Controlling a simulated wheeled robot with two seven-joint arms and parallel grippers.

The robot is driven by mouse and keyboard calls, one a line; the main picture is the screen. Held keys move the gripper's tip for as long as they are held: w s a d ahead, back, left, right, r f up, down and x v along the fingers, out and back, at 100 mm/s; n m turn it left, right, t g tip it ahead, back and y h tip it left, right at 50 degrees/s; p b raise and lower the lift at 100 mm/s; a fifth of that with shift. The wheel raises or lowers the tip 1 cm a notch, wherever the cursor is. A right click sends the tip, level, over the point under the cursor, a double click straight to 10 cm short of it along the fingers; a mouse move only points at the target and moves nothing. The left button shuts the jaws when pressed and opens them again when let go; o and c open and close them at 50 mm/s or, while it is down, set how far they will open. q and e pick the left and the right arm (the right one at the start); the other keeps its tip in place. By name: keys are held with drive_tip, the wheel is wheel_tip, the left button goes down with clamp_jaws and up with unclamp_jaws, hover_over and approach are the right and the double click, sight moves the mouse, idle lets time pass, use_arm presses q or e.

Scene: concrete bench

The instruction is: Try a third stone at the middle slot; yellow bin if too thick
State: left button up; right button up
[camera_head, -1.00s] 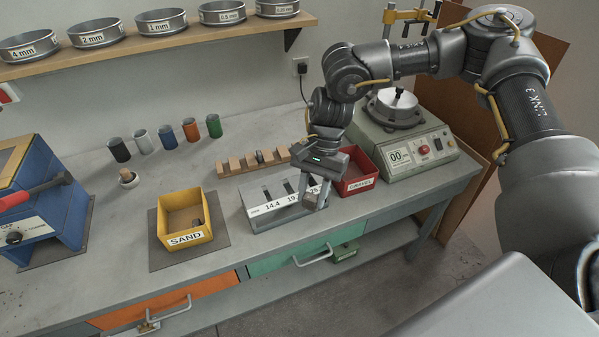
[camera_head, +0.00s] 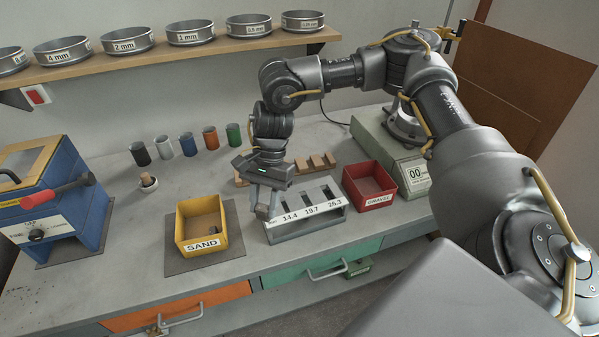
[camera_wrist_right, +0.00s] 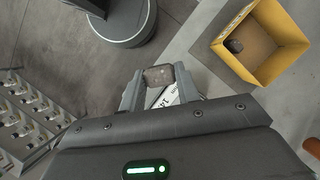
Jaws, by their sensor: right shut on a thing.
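The slot gauge (camera_head: 312,214) is a grey block with a white strip reading 14.4, 19.7 and 26.3; its middle slot is the 19.7 one. My right gripper (camera_head: 262,208) is at the gauge's left end, on the side towards the yellow bin. In the right wrist view it is shut on a brownish stone (camera_wrist_right: 158,76) between its fingertips; the stone is hard to make out in the head view. The yellow bin (camera_head: 203,245), labelled SAND, stands left of the gauge. The right wrist view shows a dark stone (camera_wrist_right: 234,46) inside it. My left gripper is not in view.
A red GRAVEL bin (camera_head: 376,201) stands right of the gauge, beside a grey machine. A wooden rack (camera_head: 312,166) is behind the gauge. Several coloured cups stand further back left. A blue machine (camera_head: 62,215) is at the left. Bench around the yellow bin is clear.

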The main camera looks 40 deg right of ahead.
drive_tip(key=w+d+f+m+t, duration=0.1)
drive_tip(key=w+d+f+m, duration=0.1)
drive_tip(key=w+d+m, duration=0.25)
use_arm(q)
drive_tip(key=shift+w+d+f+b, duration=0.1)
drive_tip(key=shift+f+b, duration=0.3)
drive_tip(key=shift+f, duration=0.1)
use_arm(e)
drive_tip(key=m+t, duration=0.3)
drive_tip(key=m, duration=0.2)
hover_over(308, 187)
drive_tip(key=s+a, duration=0.3)
drive_tip(key=shift+s+f, duration=0.15)
drive_tip(key=shift+f, duration=0.5)
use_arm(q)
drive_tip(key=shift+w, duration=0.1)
use_arm(e)
drive_tip(key=shift+f, duration=0.1)
use_arm(q)
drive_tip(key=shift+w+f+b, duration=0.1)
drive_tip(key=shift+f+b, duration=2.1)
drive_tip(key=shift+b, duration=0.05)
use_arm(e)
drive_tip(key=shift+f, duration=2.25)
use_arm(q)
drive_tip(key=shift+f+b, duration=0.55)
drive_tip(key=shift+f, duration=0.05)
use_arm(e)
drive_tip(key=shift+f, duration=0.75)
